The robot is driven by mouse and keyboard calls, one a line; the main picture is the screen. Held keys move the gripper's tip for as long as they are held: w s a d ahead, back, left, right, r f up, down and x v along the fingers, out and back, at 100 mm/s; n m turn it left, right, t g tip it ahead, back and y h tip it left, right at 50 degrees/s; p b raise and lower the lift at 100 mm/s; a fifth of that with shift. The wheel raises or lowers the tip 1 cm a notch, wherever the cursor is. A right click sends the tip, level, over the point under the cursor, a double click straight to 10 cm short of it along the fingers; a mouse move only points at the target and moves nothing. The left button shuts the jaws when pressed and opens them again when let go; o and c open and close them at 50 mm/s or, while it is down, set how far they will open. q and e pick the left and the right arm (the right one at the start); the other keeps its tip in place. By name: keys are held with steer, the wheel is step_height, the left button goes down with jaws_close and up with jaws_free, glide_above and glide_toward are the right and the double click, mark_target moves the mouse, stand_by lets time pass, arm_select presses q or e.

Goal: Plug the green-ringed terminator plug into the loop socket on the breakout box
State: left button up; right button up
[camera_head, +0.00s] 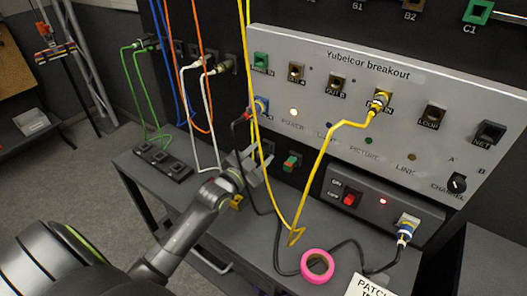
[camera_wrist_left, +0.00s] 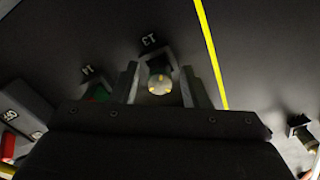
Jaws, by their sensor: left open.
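The breakout box (camera_head: 410,85) is a grey panel. Its loop socket (camera_head: 432,117) is dark-framed with no cable in it. My left gripper (camera_head: 255,165) is open low in front of the dark rack, beneath the panel's left end. In the wrist view, its fingers (camera_wrist_left: 160,84) stand either side of a round, pale connector face with yellow marks (camera_wrist_left: 158,83); I cannot tell whether they touch it or whether it has a green ring. A green and red plug (camera_head: 291,161) sits just right of the gripper; it also shows in the wrist view (camera_wrist_left: 98,93). My right gripper is out of view.
A yellow cable (camera_head: 328,140) hangs before the panel, and another yellow strand passes beside the gripper (camera_wrist_left: 211,55). Black cables run down to the desk (camera_head: 250,250). A pink tape roll (camera_head: 304,268) and a switch box (camera_head: 375,205) stand to the right.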

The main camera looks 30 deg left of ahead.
mark_target(259, 156)
arm_select(q)
jaws_close()
stand_by(0.3)
steer(key=shift+s+a+p, duration=0.2)
steer(key=shift+s+p, duration=0.35)
steer(key=shift+s, duration=1.75)
